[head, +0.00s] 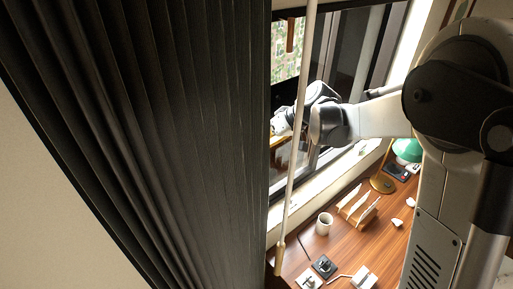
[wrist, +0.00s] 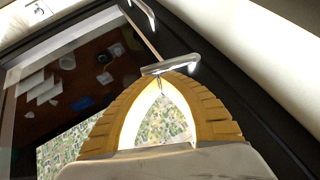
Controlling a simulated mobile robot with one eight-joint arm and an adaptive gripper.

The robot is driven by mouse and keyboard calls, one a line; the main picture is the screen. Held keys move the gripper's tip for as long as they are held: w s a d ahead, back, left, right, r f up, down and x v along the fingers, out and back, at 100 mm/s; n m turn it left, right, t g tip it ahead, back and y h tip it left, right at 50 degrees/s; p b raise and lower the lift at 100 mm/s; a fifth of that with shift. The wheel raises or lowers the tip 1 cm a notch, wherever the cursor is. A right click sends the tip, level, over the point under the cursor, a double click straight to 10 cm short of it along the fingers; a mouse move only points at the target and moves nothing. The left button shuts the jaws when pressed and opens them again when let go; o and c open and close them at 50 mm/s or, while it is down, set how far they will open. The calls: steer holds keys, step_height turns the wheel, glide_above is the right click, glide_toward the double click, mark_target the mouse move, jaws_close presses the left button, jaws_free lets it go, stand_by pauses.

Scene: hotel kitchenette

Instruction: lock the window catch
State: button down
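The window catch (wrist: 170,66) is a shiny metal lever on the dark window frame in the wrist view, lying roughly crosswise just beyond my fingertips. My gripper (wrist: 162,80) has two yellow ribbed fingers that arch inward, their tips together at the lever's near side. The tips overlap the lever in the picture; I cannot tell whether they touch it or hold part of it. In the head view my gripper (head: 279,138) is at the window (head: 340,55), partly hidden by the curtain edge and wand, and the catch is not distinguishable there.
A dark pleated curtain (head: 150,130) fills the left, with a pale wand (head: 298,120) hanging beside it. Below is a wooden desk (head: 335,248) with a white mug (head: 324,224), letter rack (head: 357,207), green lamp (head: 407,149) and small items. A second metal handle (wrist: 146,14) shows farther along the frame.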

mark_target(262, 152)
step_height(262, 152, down, 2)
steer(key=m+g+y+b, duration=0.1)
steer(key=y+b, duration=0.1)
steer(key=b, duration=0.1)
steer(key=shift+w+d+f+b, duration=0.1)
steer(key=shift+f+b, duration=0.1)
steer(key=shift+b, duration=0.2)
steer(key=shift+f+m+g+y+b, duration=0.3)
steer(key=shift+f+g+y+b, duration=0.15)
steer(key=shift+y+b, duration=0.5)
steer(key=b, duration=0.1)
steer(key=f+b, duration=0.1)
steer(key=shift+s+a+b, duration=0.3)
steer(key=shift+a+b, duration=0.1)
steer(key=shift+s+a+f+b, duration=0.1)
steer(key=shift+f+b, duration=0.2)
steer(key=shift+b, duration=0.15)
steer(key=shift+a+f+g+y+b, duration=0.15)
steer(key=shift+g+y+b, duration=0.1)
steer(key=shift+y+b, duration=0.15)
steer(key=shift+a+f+m+b, duration=0.1)
steer(key=shift+f+m+b, duration=0.2)
steer(key=shift+b, duration=0.2)
steer(key=shift+s+a+f+b, duration=0.1)
steer(key=shift+s+a+b, duration=0.2)
steer(key=shift+s+a, duration=0.1)
steer(key=shift+a+f, duration=0.1)
steer(key=shift+f, duration=0.05)
steer(key=shift+s+a+b, duration=0.15)
steer(key=shift+b, duration=0.25)
